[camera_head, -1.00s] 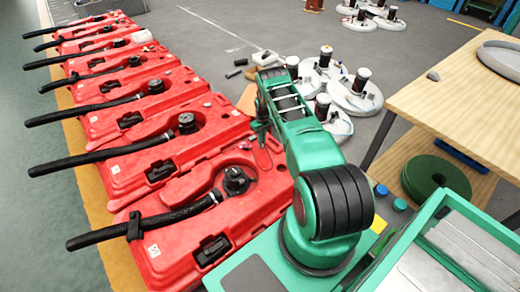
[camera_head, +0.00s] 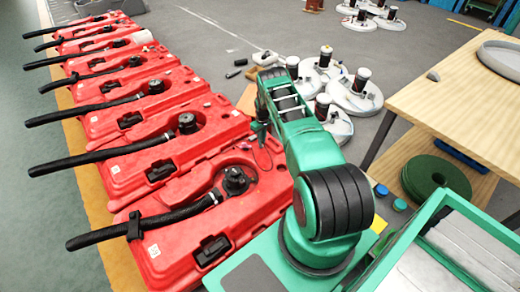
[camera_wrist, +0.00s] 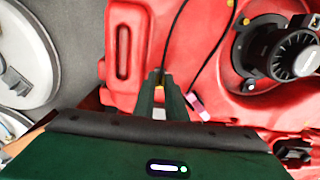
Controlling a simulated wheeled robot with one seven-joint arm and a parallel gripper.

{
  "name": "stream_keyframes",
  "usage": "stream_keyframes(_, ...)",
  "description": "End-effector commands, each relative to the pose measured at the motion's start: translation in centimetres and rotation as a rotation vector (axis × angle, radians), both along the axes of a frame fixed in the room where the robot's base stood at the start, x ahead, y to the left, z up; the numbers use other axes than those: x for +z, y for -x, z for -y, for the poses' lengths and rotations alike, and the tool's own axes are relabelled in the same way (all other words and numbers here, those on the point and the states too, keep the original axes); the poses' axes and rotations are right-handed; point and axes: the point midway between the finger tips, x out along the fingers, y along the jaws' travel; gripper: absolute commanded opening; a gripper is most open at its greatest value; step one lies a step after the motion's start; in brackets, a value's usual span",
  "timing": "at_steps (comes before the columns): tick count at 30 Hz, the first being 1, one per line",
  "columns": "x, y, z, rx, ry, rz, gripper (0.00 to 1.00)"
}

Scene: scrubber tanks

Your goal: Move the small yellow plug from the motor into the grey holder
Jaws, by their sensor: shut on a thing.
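A thin black cable runs from the fingertips up and right over the red tank. The black motor (camera_wrist: 285,55) stands on the tank to the right, apart from the gripper. In the head view the motor (camera_head: 235,181) is on the nearest tank, and my gripper (camera_head: 262,133) hangs above that tank's far right part. I cannot make out the grey holder with certainty.
A small pink and white piece (camera_wrist: 197,107) lies right of the fingers. Several red tanks (camera_head: 150,165) with black hoses stand in a row at left. White round parts (camera_head: 355,95) lie on the floor, and a wooden table (camera_head: 450,95) stands at right.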

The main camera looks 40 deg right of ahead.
Motion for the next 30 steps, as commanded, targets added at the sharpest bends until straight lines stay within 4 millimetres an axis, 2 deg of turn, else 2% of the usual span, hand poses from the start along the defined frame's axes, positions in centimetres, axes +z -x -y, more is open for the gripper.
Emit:
stream_keyframes(22, -1.8, 0.0, 0.0, 0.000, -0.001, -0.001, 0.00)
stream_keyframes(23, -1.8, 0.0, 0.0, 0.000, -0.001, -0.001, 0.14)
stream_keyframes(25, -1.8, 0.0, 0.0, 0.000, 0.000, -0.001, 0.30)
stream_keyframes(26, -1.8, 0.0, 0.0, 0.000, 0.000, -0.001, 0.33)
stream_keyframes(30, -1.8, 0.0, 0.0, 0.000, 0.000, 0.000, 0.33)
